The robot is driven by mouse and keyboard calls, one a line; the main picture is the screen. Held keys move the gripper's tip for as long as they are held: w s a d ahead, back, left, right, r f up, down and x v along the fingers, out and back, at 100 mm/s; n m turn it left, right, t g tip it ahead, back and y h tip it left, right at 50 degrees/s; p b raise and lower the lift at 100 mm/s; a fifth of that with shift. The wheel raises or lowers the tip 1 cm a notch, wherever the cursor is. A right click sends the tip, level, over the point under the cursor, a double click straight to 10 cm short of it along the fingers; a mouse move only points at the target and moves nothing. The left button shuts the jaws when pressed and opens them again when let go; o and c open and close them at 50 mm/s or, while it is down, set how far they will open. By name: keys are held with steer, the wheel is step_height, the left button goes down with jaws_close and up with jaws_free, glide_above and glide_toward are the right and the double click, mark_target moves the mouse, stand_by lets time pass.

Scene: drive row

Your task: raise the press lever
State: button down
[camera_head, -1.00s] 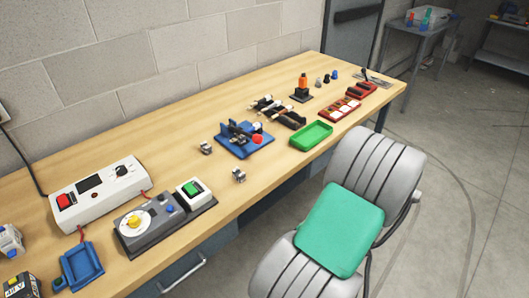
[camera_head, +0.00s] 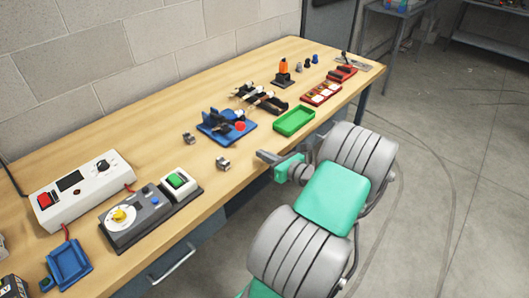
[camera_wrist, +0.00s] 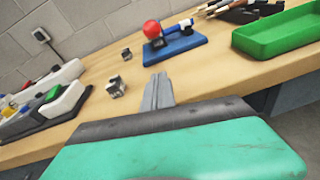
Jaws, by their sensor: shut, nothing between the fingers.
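The press has a blue base (camera_head: 230,136) and stands on the bench, left of the green tray. Its lever ends in a red ball knob (camera_head: 240,126), which sits low at the front right of the press in the head view. In the wrist view the red knob (camera_wrist: 152,29) shows above the blue base (camera_wrist: 176,47). My gripper (camera_head: 265,156) is at the bench's front edge, apart from the press. In the wrist view my gripper's fingers (camera_wrist: 158,90) are together and empty, pointing toward the press.
A green tray (camera_head: 294,121) lies right of the press. Two small metal blocks, one nearer (camera_head: 223,163) and one farther (camera_head: 189,138), sit left of my gripper. A grey panel with a yellow knob (camera_head: 124,216) and a white meter box (camera_head: 82,188) stand farther left.

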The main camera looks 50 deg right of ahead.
mark_target(251, 154)
steer(key=w, duration=0.3)
steer(key=w+f, duration=0.1)
steer(key=w, duration=0.2)
steer(key=shift+f, duration=0.1)
steer(key=r, duration=0.1)
steer(key=w+r, duration=0.1)
steer(key=w+r+p, duration=0.1)
steer(key=shift+d+r, duration=0.25)
steer(key=shift+d, duration=0.05)
steer(key=shift+r, duration=0.1)
